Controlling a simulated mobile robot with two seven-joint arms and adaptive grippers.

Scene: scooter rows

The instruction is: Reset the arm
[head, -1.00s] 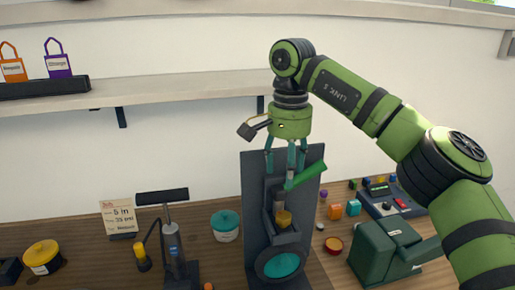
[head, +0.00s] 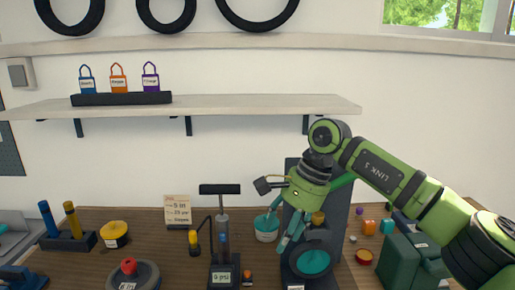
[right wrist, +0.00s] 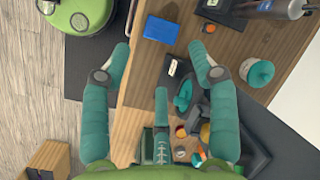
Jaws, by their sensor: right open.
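My right arm comes in from the right in the head view. Its green gripper (head: 284,236) has its teal fingers apart and empty, tilted down and to the left. The fingers hang in front of the left part of a dark upright press-like stand (head: 342,230), which has a teal disc (head: 315,262), a yellow knob (head: 318,217) and a green lever (head: 342,182). In the right wrist view the spread fingers of the gripper (right wrist: 162,65) hold nothing, over the bench edge. My left gripper is not in view.
A teal-lidded tub (head: 266,236) stands close behind the fingers. A dark green machine (head: 400,260) stands right. A shelf (head: 250,104) runs above.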

